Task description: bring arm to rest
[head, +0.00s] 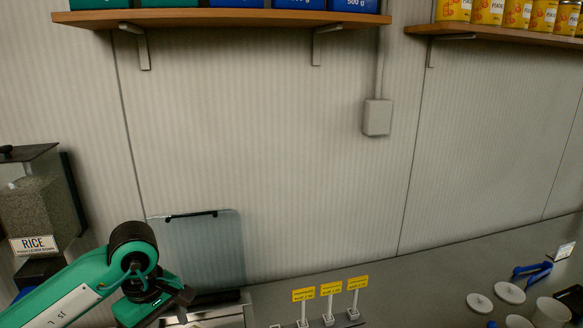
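My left arm, green with a white panel and black joints, comes in from the lower left. Its wrist and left gripper (165,300) are at the bottom, in front of a grey translucent panel (205,250). The fingertips are not clearly visible, so I cannot tell whether it is open or shut, or whether it holds anything. My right gripper is not seen.
A rice dispenser (38,212) stands at the left. Yellow price tags (330,287) stand on the grey counter (420,275). White lids (510,292), a white cup (551,313) and a blue tool (533,270) are at the right.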

